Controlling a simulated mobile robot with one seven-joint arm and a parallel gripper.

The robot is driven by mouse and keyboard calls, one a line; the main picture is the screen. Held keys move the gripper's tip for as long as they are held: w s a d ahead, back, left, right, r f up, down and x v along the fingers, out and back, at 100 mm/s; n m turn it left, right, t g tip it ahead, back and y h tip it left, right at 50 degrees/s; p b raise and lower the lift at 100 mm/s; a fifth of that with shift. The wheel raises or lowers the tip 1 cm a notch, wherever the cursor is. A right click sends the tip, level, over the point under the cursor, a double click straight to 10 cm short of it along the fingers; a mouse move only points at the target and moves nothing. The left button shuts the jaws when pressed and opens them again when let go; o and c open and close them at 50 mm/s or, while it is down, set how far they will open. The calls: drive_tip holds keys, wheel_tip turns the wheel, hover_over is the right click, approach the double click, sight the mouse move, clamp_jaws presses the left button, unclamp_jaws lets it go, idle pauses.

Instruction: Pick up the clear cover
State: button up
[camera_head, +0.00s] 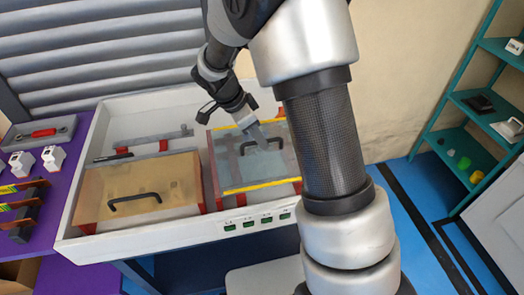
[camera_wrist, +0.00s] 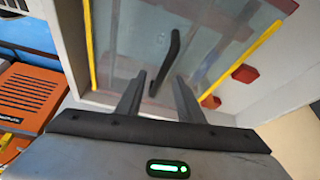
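The clear cover (camera_head: 230,170) is a see-through panel with yellow strips along two edges and a black bar handle (camera_head: 273,144). It lies over the right-hand bay of the white bench. In the wrist view the cover (camera_wrist: 208,40) fills the upper middle, and its handle (camera_wrist: 172,55) runs upright in the picture. My gripper (camera_head: 262,141) is at the handle, pointing down. In the wrist view my gripper (camera_wrist: 160,78) is open, with the near part of the handle showing between its two fingers. I cannot tell whether either finger touches the handle.
A tan cover (camera_head: 170,180) with a black handle lies to the left on the same white bench (camera_head: 165,232). Red blocks sit around both bays. A purple table (camera_head: 45,230) with parts stands left, a teal shelf (camera_head: 465,110) right. An orange box (camera_wrist: 30,95) shows in the wrist view.

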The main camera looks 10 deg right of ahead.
drive_tip(key=shift+w+d+f, duration=0.1)
drive_tip(key=shift+d+f, duration=0.1)
drive_tip(key=shift+f, duration=0.5)
drive_tip(key=shift+f+b, duration=0.25)
drive_tip(key=shift+b, duration=0.4)
drive_tip(key=shift+c, duration=0.4)
clamp_jaws()
idle(1.1)
